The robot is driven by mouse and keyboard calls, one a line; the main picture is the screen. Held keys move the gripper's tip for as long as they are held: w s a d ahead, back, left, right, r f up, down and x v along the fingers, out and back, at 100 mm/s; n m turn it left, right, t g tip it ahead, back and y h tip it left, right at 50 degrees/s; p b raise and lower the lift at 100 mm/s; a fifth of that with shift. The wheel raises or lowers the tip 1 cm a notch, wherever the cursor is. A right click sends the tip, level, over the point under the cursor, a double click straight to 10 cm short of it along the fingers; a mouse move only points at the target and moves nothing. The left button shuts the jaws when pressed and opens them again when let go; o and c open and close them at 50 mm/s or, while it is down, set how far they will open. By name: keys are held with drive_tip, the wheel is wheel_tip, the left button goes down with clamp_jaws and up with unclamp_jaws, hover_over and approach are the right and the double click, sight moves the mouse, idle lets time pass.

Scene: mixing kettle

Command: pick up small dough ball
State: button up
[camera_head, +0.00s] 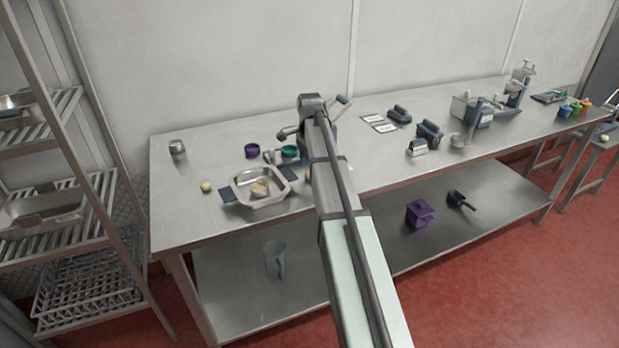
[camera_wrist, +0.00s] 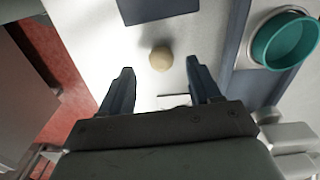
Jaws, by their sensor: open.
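A small pale dough ball (camera_wrist: 161,59) lies on the steel table in the wrist view. It shows at the level of the fingertips, between the two fingers in the picture, with a gap on each side. My gripper (camera_wrist: 160,66) is open and empty. In the head view my arm hides the fingers. A pale dough ball (camera_head: 206,187) lies on the table left of a metal tray (camera_head: 240,200). I cannot tell whether it is the same ball. A beige lump (camera_head: 260,188) lies in the tray.
A teal bowl (camera_wrist: 285,40) stands right of the fingers in the wrist view, and a dark mat (camera_wrist: 158,8) lies beyond the ball. A purple cup (camera_head: 252,150) and a metal can (camera_head: 177,150) stand farther back. The table's left front corner is clear.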

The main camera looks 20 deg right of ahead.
sight(309, 173)
drive_tip(key=shift+w+f, duration=0.1)
drive_tip(key=shift+f, duration=1.45)
drive_tip(key=shift+c, duration=0.3)
drive_tip(key=c, duration=1.1)
